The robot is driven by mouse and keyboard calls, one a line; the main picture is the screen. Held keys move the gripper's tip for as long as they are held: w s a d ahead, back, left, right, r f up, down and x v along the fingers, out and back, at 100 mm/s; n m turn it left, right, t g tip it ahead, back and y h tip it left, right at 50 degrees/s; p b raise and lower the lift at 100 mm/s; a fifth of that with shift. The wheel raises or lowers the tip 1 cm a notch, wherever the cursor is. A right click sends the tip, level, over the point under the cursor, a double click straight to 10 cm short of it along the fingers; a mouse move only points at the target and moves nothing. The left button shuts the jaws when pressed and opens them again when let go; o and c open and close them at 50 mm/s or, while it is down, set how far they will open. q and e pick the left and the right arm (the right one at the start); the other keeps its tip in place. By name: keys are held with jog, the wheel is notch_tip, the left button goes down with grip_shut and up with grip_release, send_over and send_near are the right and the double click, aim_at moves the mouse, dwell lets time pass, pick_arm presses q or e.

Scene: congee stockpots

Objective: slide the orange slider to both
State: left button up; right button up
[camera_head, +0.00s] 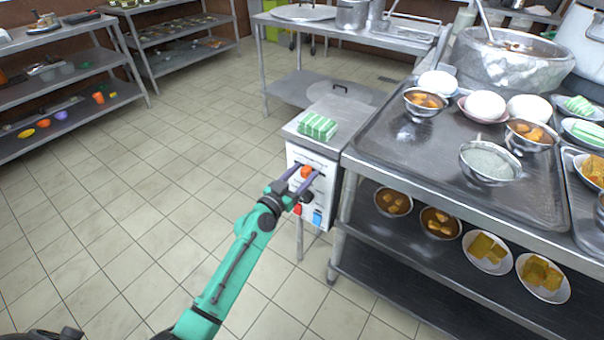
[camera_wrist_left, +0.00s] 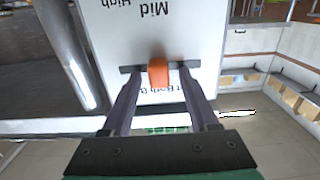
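The orange slider (camera_head: 306,172) sits on the white front panel (camera_head: 325,168) of a small metal-topped unit. It also shows in the left wrist view (camera_wrist_left: 158,73), where printed words, partly hidden, including "Mid", "High" and "Both" appear upside down on the panel. My left gripper (camera_head: 304,178) is in front of the panel. Its two dark fingers are open, one on each side of the slider, with a visible gap on both sides. The fingers hide part of the lettering. I cannot tell the slider's exact setting. My right gripper is not in view.
Below the slider the panel carries a dark knob (camera_head: 307,197), a red control (camera_head: 297,208) and a blue one (camera_head: 317,217). Green-striped packets (camera_head: 317,126) lie on top. A steel counter (camera_head: 390,152) with bowls adjoins at right. The tiled floor at left is clear.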

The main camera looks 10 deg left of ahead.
pick_arm(q)
jog(key=v, duration=1.4)
jog(key=shift+s+b, duration=0.3)
jog(key=shift+b, duration=0.1)
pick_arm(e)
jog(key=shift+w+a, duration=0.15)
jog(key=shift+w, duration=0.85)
pick_arm(q)
jog(key=shift+f, duration=0.1)
